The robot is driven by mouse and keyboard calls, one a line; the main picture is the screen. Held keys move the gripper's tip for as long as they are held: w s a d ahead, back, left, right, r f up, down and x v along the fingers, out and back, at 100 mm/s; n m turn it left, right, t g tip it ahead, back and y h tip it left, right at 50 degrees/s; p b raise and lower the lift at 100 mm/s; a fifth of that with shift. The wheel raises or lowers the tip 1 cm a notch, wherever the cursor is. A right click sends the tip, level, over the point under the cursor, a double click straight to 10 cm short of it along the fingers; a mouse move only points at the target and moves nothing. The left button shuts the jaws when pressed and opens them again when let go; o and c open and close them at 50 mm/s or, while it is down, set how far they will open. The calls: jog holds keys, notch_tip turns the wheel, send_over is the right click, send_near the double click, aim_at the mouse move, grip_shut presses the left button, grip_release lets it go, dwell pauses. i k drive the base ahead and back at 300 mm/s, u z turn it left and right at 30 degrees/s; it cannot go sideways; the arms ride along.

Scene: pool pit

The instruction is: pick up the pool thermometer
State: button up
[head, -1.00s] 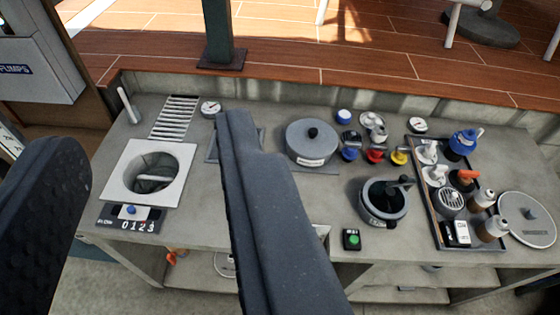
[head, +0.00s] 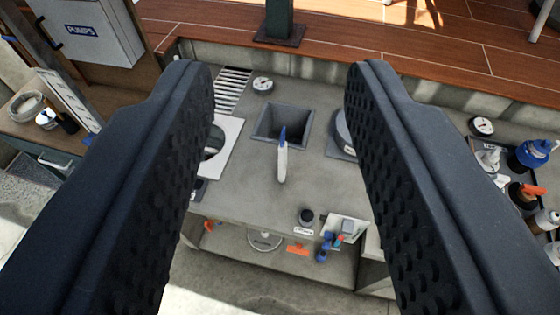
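A slim white stick with a blue pointed end (head: 282,160), which looks like the pool thermometer, is on the grey counter just in front of a square recess. Its blue end overlaps the recess's front edge in the picture; I cannot tell whether it stands or lies. My gripper (head: 280,75) is open and empty, with its two black studded fingers wide apart. In the picture the stick appears between the fingers, with clear space on both sides. The fingers look nearer to me than the stick and do not touch it.
The square recess (head: 262,138) lies behind the stick. A round dial (head: 262,85) and a slatted grate (head: 232,88) are farther back. My fingers partly hide a white plate with a round hole (head: 222,155) and a grey lidded pot (head: 344,130). A low shelf with small items is below.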

aim_at(282, 152)
jog(key=u, duration=2)
jog(key=k, duration=1.1)
jog(key=z, duration=1.9)
jog(key=i, duration=1)
jog(key=u, duration=0.05)
